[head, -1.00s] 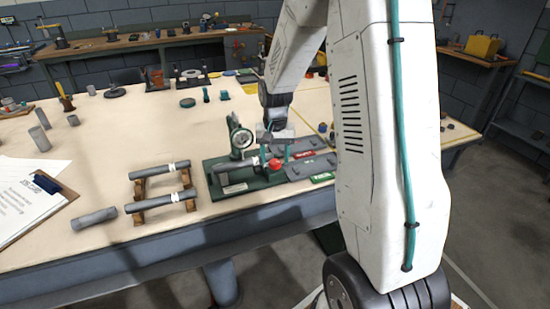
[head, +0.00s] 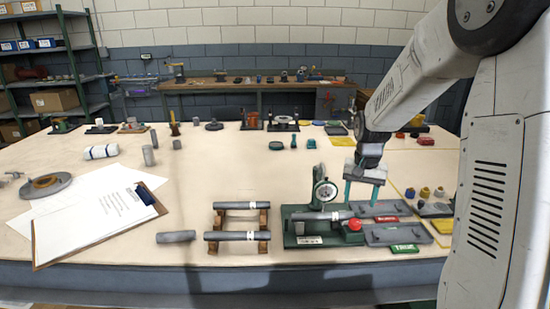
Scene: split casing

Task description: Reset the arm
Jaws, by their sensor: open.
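My gripper (head: 364,194) hangs from my arm above the right end of the green test fixture, with its two teal fingers apart and nothing between them. The fixture (head: 300,226) carries a round dial gauge (head: 326,193) on a post. A grey cylinder with white bands (head: 328,216) lies across the fixture, and a red knob (head: 355,225) sits at its right end. My gripper appears raised clear of the cylinder and knob.
Two banded cylinders lie on a wooden rack (head: 264,219); a plain cylinder (head: 176,237) lies beside it. A clipboard (head: 100,226) is at left. The table centre is largely clear.

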